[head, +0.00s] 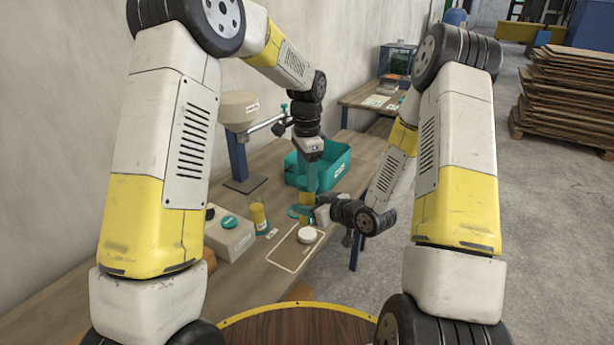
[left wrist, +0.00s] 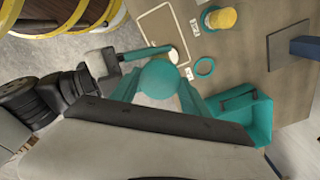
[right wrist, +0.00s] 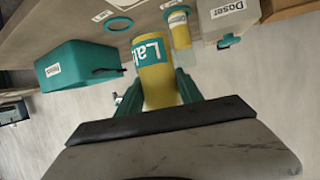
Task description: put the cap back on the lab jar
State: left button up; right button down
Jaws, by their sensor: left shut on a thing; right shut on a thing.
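The yellow lab jar (head: 305,200) stands upright in the head view, over the table near its right edge. My right gripper (head: 301,212) is shut around its side; the right wrist view shows the jar (right wrist: 155,82) with its "Lab" label between the fingers. My left gripper (head: 310,183) points straight down above the jar. It is shut on the round teal cap (left wrist: 159,80), seen between its fingers in the left wrist view. The cap covers the jar in that view. I cannot tell whether cap and jar touch.
A white round disc (head: 308,235) lies just in front of the jar, inside an outlined rectangle. A teal bin (head: 334,163) stands behind. To the left are a clear container with yellow contents (head: 258,216) and a pale box (head: 229,235). A teal ring (left wrist: 205,66) lies on the table (left wrist: 268,95).

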pick_arm(q)
jog(key=m, duration=1.2)
jog(key=shift+w+m, duration=0.1)
jog(key=shift+m, duration=0.3)
jog(key=m, duration=0.5)
jog(key=shift+f, duration=0.1)
jog(key=m, duration=0.6)
jog(key=o, duration=1.4)
jog(key=shift+d, duration=0.1)
notch_tip(320, 180, up, 12)
jog(key=shift+r, duration=0.1)
